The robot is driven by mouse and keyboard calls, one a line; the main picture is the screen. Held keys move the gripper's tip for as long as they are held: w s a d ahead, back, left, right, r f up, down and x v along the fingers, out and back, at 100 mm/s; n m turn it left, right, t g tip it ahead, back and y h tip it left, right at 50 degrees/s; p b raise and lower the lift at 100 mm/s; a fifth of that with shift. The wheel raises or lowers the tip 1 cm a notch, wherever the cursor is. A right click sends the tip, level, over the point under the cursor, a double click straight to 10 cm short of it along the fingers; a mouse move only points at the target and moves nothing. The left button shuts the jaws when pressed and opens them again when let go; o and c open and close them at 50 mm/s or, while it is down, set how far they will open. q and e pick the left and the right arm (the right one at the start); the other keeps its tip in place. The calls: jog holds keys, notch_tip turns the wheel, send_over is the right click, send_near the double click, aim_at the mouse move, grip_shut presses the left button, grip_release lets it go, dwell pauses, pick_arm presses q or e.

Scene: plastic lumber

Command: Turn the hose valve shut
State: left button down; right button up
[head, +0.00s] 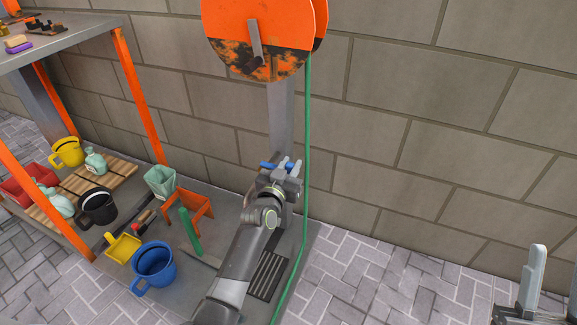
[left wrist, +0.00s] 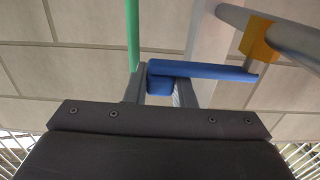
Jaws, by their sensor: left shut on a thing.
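The hose valve has a blue lever handle (head: 268,165), low on the grey post under the orange hose reel (head: 262,35). My left gripper (head: 289,164) is at the valve. In the left wrist view the blue handle (left wrist: 205,69) lies across the fingers, and its blue hub sits between them. My left gripper (left wrist: 160,88) is shut on it. The green hose (head: 307,140) hangs just right of the gripper; in the left wrist view the hose (left wrist: 132,30) is beside the left finger. My right gripper (head: 557,278) is partly cut off at the lower right edge, its fingers apart and empty.
A pipe with a yellow-orange fitting (left wrist: 257,37) runs near the handle. A block wall (head: 430,130) stands behind. A blue bucket (head: 153,267), an orange stand (head: 190,208) and a shelf (head: 70,45) are on the left. The paving (head: 400,275) at right is clear.

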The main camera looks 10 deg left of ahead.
dwell(0.3)
pick_arm(q)
jog(key=c, duration=1.2)
grip_release()
